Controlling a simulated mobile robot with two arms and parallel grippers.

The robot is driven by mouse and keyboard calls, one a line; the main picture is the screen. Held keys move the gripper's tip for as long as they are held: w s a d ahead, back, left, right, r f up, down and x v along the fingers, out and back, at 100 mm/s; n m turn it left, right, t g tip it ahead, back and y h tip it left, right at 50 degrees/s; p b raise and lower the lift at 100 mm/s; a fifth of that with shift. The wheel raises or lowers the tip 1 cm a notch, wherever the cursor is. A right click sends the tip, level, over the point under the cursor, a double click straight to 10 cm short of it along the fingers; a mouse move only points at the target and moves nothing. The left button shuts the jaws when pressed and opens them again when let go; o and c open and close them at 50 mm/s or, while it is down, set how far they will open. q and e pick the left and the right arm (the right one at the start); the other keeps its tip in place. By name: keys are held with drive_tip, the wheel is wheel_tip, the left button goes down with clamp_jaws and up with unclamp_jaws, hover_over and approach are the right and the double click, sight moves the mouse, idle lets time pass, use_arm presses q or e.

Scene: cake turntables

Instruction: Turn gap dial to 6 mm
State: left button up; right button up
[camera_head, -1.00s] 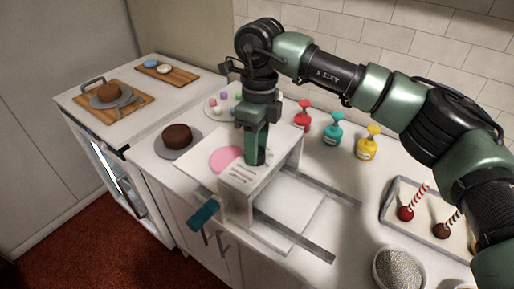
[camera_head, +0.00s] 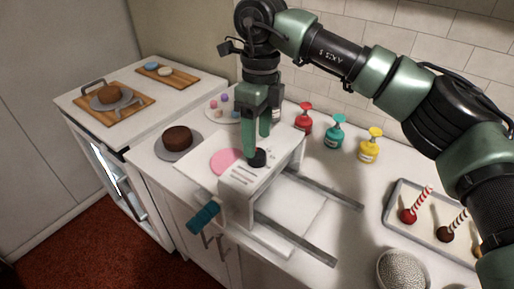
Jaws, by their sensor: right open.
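The gap dial (camera_head: 258,159) is a small black knob on top of the white dough sheeter (camera_head: 240,185). Its setting is too small to read. My right gripper (camera_head: 258,147) points down just above and around the dial, with its two green fingers apart. The near finger's tip overlaps the dial's left side in the picture; I cannot tell whether it touches. A pink dough disc (camera_head: 226,161) lies on the sheeter's left plate. My left gripper is not in view.
A teal crank handle (camera_head: 204,217) sticks out at the sheeter's front. A chocolate cake (camera_head: 177,138) stands to the left. A tray (camera_head: 433,230) lies at the right.

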sight(258, 150)
wheel_tip(258, 150, up, 4)
drive_tip(key=shift+w+r, duration=0.1)
idle(0.4)
